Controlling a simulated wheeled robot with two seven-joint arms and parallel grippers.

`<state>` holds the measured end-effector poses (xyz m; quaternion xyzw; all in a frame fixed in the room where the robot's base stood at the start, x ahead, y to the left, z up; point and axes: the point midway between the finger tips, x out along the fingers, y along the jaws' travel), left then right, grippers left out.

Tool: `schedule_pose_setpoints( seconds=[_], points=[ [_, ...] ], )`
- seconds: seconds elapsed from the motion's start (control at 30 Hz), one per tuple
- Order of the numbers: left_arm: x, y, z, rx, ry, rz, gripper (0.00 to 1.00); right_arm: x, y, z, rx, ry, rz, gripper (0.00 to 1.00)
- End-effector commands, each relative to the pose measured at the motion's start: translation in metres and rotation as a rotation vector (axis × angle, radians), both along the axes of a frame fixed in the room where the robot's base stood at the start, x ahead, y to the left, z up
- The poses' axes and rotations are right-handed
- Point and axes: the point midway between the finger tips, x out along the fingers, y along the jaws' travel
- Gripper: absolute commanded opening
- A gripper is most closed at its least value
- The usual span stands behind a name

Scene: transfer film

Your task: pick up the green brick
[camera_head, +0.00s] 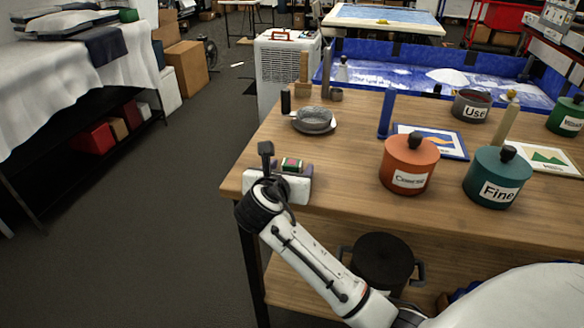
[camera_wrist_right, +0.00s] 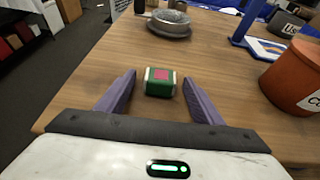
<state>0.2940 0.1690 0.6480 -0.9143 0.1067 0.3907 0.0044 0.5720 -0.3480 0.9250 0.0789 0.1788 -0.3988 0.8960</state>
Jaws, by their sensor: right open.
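The green brick (camera_wrist_right: 160,82) is a small block with a pink patch on top and pale ends. It lies on the wooden table (camera_wrist_right: 220,66) near its left end. It also shows in the head view (camera_head: 292,164), partly hidden by my gripper. My right gripper (camera_wrist_right: 158,88) is open, with its purple fingers on either side of the brick. The brick sits between the fingertips, with a gap visible on each side. In the head view, the right gripper (camera_head: 291,166) is over the table's near left corner. My left gripper is not in view.
A grey bowl (camera_head: 313,119) on a plate stands behind the brick. An orange pot (camera_head: 409,166) and a teal pot (camera_head: 497,178) labelled Fine stand to the right. A blue post (camera_head: 386,114) rises behind the orange pot. The wood right of the gripper is clear.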

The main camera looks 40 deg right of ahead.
Motion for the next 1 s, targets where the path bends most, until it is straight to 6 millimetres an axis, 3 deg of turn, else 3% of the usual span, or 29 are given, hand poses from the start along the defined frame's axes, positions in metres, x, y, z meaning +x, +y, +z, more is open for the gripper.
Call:
schedule_pose_setpoints(
  seconds=[0.1, 0.37, 0.67, 1.0],
  points=[
    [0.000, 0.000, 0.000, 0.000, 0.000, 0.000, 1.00, 0.000, 0.000, 0.000, 0.000, 0.000, 0.000, 0.59],
    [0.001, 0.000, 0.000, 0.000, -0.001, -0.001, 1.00, 0.000, 0.000, 0.000, 0.000, 0.000, -0.001, 0.17],
    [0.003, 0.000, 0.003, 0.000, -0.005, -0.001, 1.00, 0.000, 0.000, 0.007, 0.000, -0.003, -0.001, 0.17],
    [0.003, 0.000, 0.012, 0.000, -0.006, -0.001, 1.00, 0.000, 0.000, 0.072, 0.000, -0.007, -0.001, 0.17]
  ],
)
